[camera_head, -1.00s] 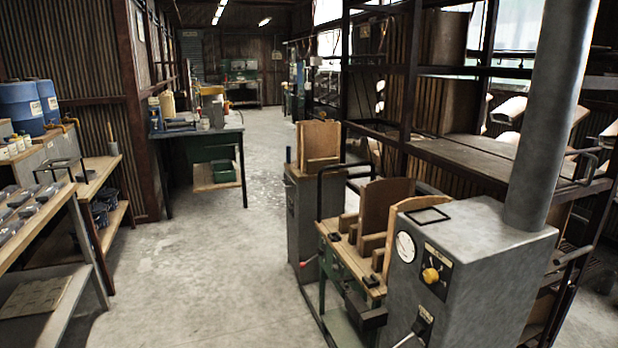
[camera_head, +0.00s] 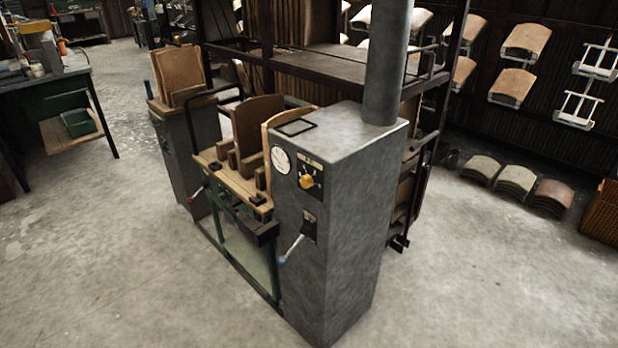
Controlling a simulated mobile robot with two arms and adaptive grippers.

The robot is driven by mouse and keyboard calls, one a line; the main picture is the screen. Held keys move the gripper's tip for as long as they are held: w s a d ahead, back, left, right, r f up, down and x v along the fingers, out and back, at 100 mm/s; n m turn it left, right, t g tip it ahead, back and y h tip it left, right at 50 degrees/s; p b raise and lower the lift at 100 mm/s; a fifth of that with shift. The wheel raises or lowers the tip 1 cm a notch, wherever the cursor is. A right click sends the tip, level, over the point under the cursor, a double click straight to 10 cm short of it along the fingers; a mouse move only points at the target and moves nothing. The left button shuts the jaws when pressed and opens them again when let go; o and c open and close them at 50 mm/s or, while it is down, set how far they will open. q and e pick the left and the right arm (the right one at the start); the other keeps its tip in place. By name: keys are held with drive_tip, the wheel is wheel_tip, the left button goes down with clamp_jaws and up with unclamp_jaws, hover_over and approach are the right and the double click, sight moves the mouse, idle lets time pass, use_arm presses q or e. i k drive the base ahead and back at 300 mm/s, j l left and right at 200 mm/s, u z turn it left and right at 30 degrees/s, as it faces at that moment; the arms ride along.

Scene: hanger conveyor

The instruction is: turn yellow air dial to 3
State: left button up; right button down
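The yellow air dial (camera_head: 306,181) sits on a dark plate on the front face of a grey metal cabinet (camera_head: 345,240). The numbers around it are too small to read, so I cannot tell its setting. A round white gauge (camera_head: 281,161) is to its upper left. A lever with a blue-grey knob (camera_head: 284,260) sticks out below the dial. Neither of my grippers is in view.
A wooden press frame (camera_head: 232,178) with curved boards and a second grey cabinet (camera_head: 185,160) stand left of the cabinet. A dark rack is behind. Curved panels (camera_head: 515,180) lie on the floor at right.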

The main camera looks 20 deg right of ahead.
sight(306, 180)
drive_tip(key=z, duration=0.4)
drive_tip(key=i+j+z, duration=0.1)
drive_tip(key=z, duration=0.75)
drive_tip(key=j+z, duration=0.15)
drive_tip(key=z, duration=0.25)
drive_tip(key=i+j+z, duration=0.1)
drive_tip(key=j+z, duration=0.3)
drive_tip(key=j, duration=0.2)
drive_tip(key=j+z, duration=0.4)
drive_tip(key=j, duration=0.25)
drive_tip(key=j+z, duration=0.45)
drive_tip(key=j, duration=0.2)
